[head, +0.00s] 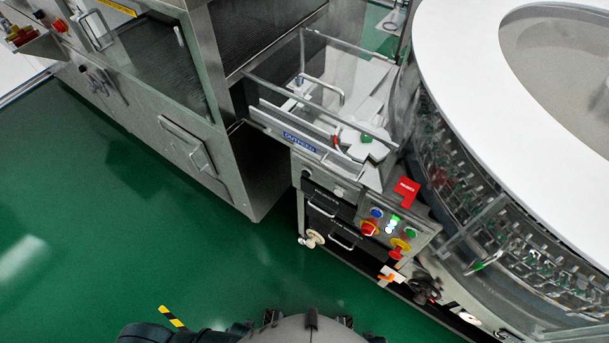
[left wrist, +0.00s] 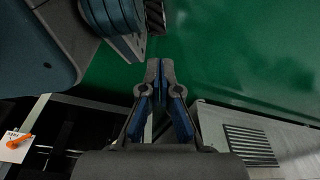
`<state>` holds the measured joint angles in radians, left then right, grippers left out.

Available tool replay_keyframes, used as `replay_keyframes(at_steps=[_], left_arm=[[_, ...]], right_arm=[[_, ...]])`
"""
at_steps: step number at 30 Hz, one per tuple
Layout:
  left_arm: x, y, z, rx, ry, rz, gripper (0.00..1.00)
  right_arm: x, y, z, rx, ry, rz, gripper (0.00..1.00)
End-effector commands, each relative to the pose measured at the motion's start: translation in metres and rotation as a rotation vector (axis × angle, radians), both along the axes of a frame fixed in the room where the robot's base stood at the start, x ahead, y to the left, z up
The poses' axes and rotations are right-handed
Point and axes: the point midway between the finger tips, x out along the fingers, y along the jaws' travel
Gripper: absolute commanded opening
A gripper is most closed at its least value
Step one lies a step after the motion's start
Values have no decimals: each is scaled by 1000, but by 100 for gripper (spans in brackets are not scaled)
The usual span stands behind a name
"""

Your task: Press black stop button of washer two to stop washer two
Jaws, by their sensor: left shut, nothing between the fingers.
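A round washer machine (head: 480,225) with a white top and a clear-sided carousel of small bottles fills the right of the head view. A control panel (head: 425,233) is on its front left, with blue, green, lit white and red buttons and a red-on-yellow knob (head: 400,246). A black button cannot be made out, and no number identifying the washer is readable. My left gripper (left wrist: 160,66) is shut and empty in the left wrist view, over green floor and apart from the panel. It is not visible in the head view. My right gripper is in neither view.
A red tag (head: 406,190) stands above the panel. Drawers with handles (head: 330,228) and an open clear-walled bay (head: 340,85) adjoin it. A steel cabinet (head: 150,110) stands at left. Green floor (head: 150,230) is clear in front; a yellow-black strip (head: 172,317) lies below.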

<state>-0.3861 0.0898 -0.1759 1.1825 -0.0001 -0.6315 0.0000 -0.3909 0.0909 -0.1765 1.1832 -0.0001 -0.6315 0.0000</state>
Motion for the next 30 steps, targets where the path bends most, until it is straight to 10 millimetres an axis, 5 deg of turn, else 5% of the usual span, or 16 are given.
replay_keyframes(at_steps=[23,26,30], left_arm=[[9,-2,2,1,-15,-9,0],[23,-1,7,24,-53,-60,0],[69,-2,25,103,-164,-215,0]], right_arm=[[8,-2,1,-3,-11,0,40],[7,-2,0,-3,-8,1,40],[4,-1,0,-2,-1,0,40]])
